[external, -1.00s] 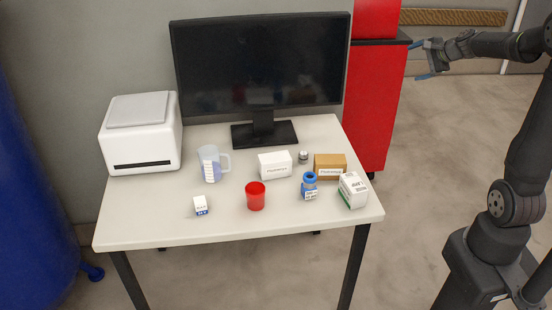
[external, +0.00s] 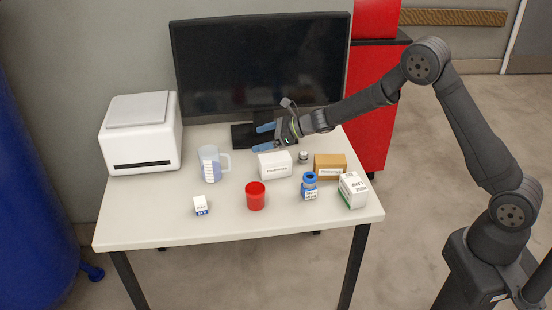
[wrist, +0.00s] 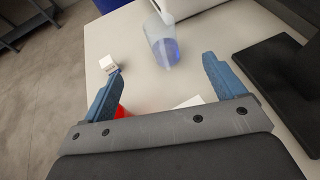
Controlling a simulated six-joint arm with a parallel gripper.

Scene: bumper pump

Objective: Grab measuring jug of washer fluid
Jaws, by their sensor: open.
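The measuring jug (external: 211,165) is clear, with a handle on its right and a bluish content or marking. It stands upright at the left middle of the table, in front of the white printer-like box. In the wrist view the jug (wrist: 162,42) shows ahead, with blue fluid low in it. My gripper (external: 262,138) is open and empty above the table, in front of the monitor and to the right of the jug. In the wrist view its two blue fingers (wrist: 158,75) are spread wide, with the jug beyond them and apart from them.
A white box (external: 275,165) stands below and near my gripper. A red cup (external: 255,197), a small white-and-blue box (external: 201,206), a blue bottle (external: 309,187), a brown box (external: 330,166) and a white-green box (external: 353,191) share the table. The monitor (external: 260,65) stands behind.

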